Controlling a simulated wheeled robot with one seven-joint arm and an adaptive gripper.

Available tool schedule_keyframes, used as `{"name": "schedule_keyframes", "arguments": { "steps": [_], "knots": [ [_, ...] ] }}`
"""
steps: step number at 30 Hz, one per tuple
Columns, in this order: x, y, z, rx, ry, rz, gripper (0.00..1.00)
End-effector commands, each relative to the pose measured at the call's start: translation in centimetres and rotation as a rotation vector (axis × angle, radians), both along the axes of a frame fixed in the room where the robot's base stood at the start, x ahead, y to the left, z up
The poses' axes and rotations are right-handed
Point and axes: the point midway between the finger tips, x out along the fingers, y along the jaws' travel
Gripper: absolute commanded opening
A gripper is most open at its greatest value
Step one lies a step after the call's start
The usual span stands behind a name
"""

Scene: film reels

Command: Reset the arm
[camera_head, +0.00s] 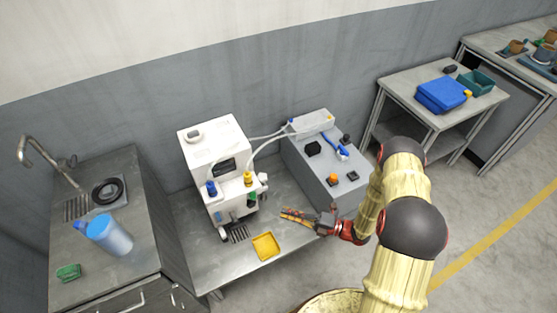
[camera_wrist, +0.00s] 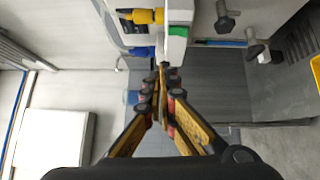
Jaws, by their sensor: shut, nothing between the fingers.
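My arm reaches in from the right in the head view. My gripper (camera_head: 284,214) is shut and empty, over the metal bench (camera_head: 210,270). It is apart from the white machine (camera_head: 213,150), to the right of its lower front. In the wrist view my gripper (camera_wrist: 160,85) has its fingertips together, with nothing between them. The white machine (camera_wrist: 183,12) shows beyond them at the top, with a yellow knob (camera_wrist: 143,16) and a green part (camera_wrist: 178,31).
A yellow tray (camera_head: 266,246) lies on the bench below my gripper. A grey box unit (camera_head: 325,170) with knobs stands behind it. A sink counter (camera_head: 110,180) with a blue container (camera_head: 110,235) is at left. A table with a blue case (camera_head: 443,95) is at right.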

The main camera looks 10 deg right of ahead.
Motion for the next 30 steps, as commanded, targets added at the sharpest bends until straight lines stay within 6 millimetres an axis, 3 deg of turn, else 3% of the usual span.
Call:
{"name": "schedule_keyframes", "arguments": {
  "steps": [11, 16, 19, 24, 30],
  "knots": [
    [-0.5, 0.3, -0.8, -0.092, -0.109, 0.016, 0.0],
    [-5.5, 2.5, -2.3, -0.217, -0.258, 0.174, 0.0],
    [-8.5, 3.2, -2.0, -0.283, -0.379, 0.296, 0.0],
    [-12.2, 3.1, 0.5, -0.394, -0.64, 0.518, 0.0],
    [-14.9, 1.6, 4.2, -0.505, -0.968, 0.783, 0.0]
  ]
}}
